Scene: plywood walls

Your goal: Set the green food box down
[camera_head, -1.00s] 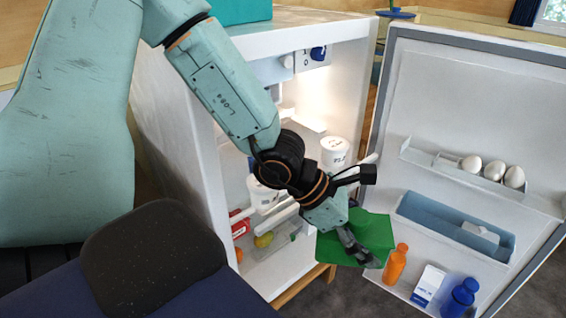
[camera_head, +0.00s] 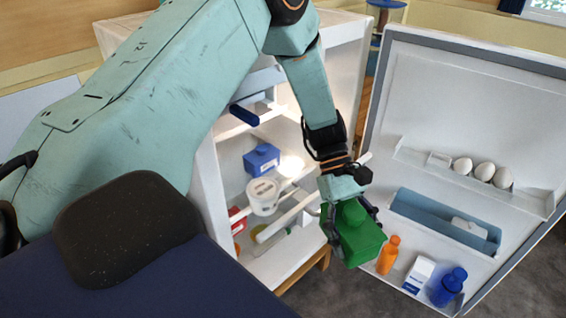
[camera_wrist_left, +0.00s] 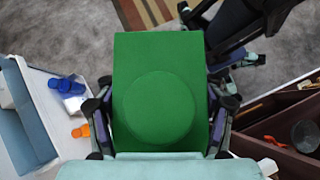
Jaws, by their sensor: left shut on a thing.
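The green food box (camera_head: 360,243) has a round raised lid part and hangs in my left gripper (camera_head: 350,215), in front of the open fridge. The gripper's fingers are shut on its two sides. In the left wrist view the green box (camera_wrist_left: 158,60) fills the middle, with the left gripper's fingers (camera_wrist_left: 158,125) on either side of it. The box is held in the air, tilted in the head view, close to the orange bottle on the door.
The open fridge (camera_head: 205,190) holds a blue box (camera_head: 262,159), a white tub (camera_head: 263,196) and a red item (camera_head: 236,220). Its door (camera_head: 440,110) carries eggs (camera_head: 482,171), an orange bottle (camera_head: 388,255), a white carton (camera_head: 418,274) and a blue bottle (camera_head: 448,287).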

